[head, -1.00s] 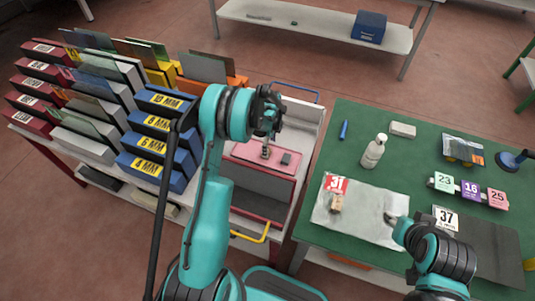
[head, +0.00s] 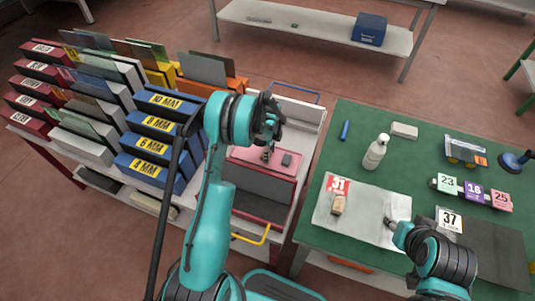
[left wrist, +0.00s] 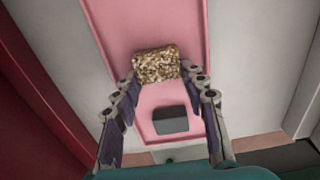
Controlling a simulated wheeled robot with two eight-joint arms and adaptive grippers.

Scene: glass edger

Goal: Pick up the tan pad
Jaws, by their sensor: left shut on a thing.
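A speckled tan-brown pad (left wrist: 157,64) sits between the fingertips of my left gripper (left wrist: 158,80) in the left wrist view. The fingers are shut on its two sides. Beneath it is a pink-lined tray (left wrist: 115,20); whether the pad touches the tray or is clear of it is hard to tell. In the head view my left gripper (head: 268,150) points down over the pink tray (head: 243,155) and largely hides the pad. My right gripper (head: 391,222) is low over the grey sheet on the green table; its fingers are too small to judge.
A dark grey block (left wrist: 171,120) lies on the tray beside the pad. On the green table (head: 350,120) are a white bottle (head: 375,152), a tan block (head: 338,204) on a grey sheet (head: 362,213), and number tags. Slotted glass racks (head: 150,140) stand left of my left arm.

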